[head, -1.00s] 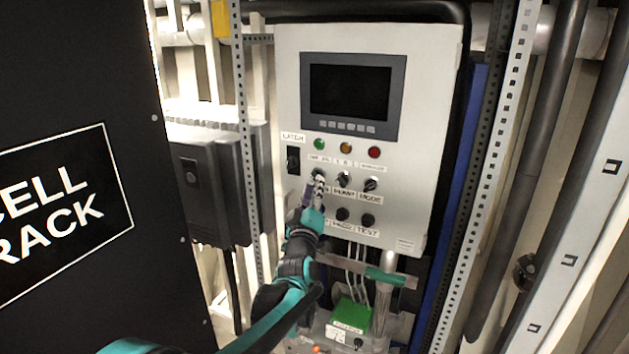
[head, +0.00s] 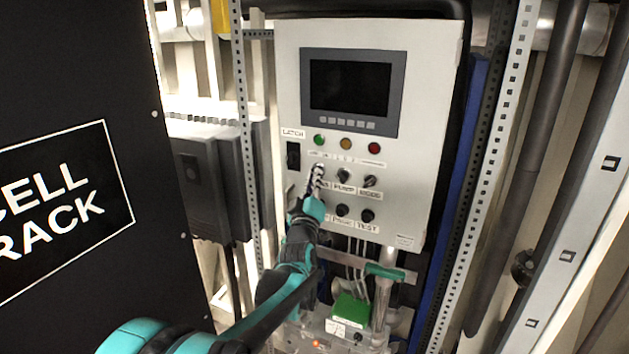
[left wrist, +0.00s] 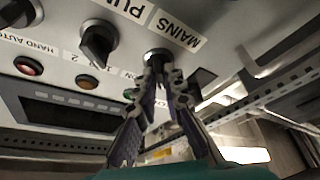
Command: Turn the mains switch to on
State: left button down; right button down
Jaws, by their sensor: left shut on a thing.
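The mains switch (left wrist: 157,55) is a dark knob on the white control panel (head: 425,100). In the left wrist view it sits beside the MAINS label (left wrist: 180,30), which appears upside down. My left gripper (left wrist: 159,68) is shut on this knob, one finger on each side. In the head view my left gripper (head: 317,172) reaches up to the panel's left knob in the upper row and hides most of it. The exact angle of the knob is hard to read. My right gripper is not in view.
The pump knob (head: 343,175) and mode knob (head: 370,181) stand close to the right. Green, amber and red lamps sit above, below a dark screen (head: 350,88). A black cell rack (head: 90,270) fills the left side. Perforated metal uprights flank the panel.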

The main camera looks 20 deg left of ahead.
pick_arm(q)
jog(key=shift+a+m+h+b, duration=0.25)
jog(key=shift+m+h+b, duration=0.6)
jog(key=shift+m+h, duration=2.2)
jog(key=shift+a+m+h+b, duration=0.25)
jog(key=shift+m+h+b, duration=0.55)
jog(key=shift+m, duration=4.4)
jog(key=shift+a+m+h+b, duration=0.25)
jog(key=shift+m+h+b, duration=0.6)
jog(key=shift+m+h, duration=2.2)
jog(key=m+y, duration=0.1)
jog(key=m, duration=0.1)
jog(key=shift+m+y, duration=0.4)
jog(key=c, duration=1.6)
grip_release()
jog(key=shift+s, duration=0.1)
jog(key=v, duration=1.2)
